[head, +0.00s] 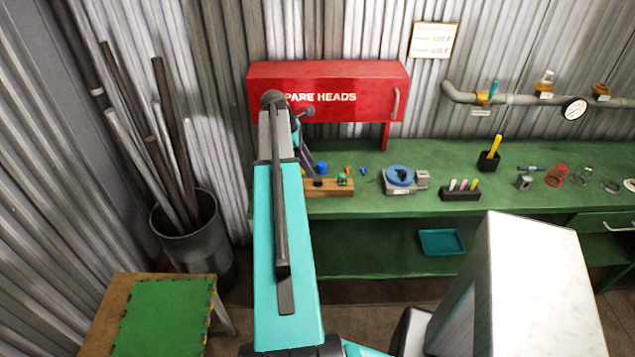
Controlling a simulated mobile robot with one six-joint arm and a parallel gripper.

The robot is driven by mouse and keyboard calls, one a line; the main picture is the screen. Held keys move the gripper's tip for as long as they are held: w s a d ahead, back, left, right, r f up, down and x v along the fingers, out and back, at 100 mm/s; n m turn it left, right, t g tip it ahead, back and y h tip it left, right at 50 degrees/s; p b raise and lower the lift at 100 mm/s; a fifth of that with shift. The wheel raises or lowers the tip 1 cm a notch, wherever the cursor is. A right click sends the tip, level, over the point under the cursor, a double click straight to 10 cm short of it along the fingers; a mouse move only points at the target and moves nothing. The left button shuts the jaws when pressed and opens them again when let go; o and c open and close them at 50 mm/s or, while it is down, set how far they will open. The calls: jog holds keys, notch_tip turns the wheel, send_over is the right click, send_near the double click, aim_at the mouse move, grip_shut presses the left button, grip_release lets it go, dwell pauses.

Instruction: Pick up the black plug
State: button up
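A wooden block (338,193) with several small coloured pieces stands on the green bench, just right of my raised arm. A small dark piece (318,183) at the block's left end, below a blue one (321,168), may be the black plug; it is too small to be sure. A green piece and an orange one are farther right on the block. My teal arm rises in front of the bench's left end and hides part of it. My gripper cannot be made out; its fingers seem hidden behind the arm.
A red cabinet (350,78) hangs above the green bench (400,160). A pipe bin (192,250) and green-topped stool (165,318) are at left. Bench front between the block and device is clear.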

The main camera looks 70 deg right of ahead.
aim_at(318, 180)
jog(key=shift+s+f, duration=0.25)
jog(key=shift+f, duration=0.35)
jog(key=shift+d, duration=0.1)
jog(key=shift+p+x, duration=0.95)
jog(key=shift+x, duration=0.3)
jog(key=shift+p+x, duration=0.35)
jog(key=shift+x, duration=1)
jog(key=shift+r, duration=0.1)
grip_shut()
